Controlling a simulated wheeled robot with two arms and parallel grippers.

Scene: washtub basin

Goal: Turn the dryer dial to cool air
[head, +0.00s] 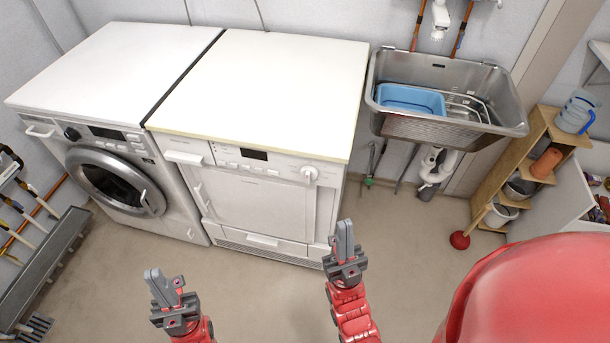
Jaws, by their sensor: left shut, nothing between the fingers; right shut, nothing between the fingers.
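The dryer (262,204) is the white machine in the middle, with a flat front door and a pale top. Its dial (310,173) is a white round knob at the right end of the front panel. The mark it points to is too small to read. My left gripper (165,284) is shut and empty, low in front of the machines and well apart from the dial. My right gripper (345,238) is shut and empty, below and to the right of the dial in the picture, not touching it.
A washing machine (112,180) with a round door stands left of the dryer. A metal basin (420,124) with a blue tub (411,98) hangs at the right. A wooden shelf (537,135) and a plunger (461,239) stand further right. The floor (250,290) before the dryer is clear.

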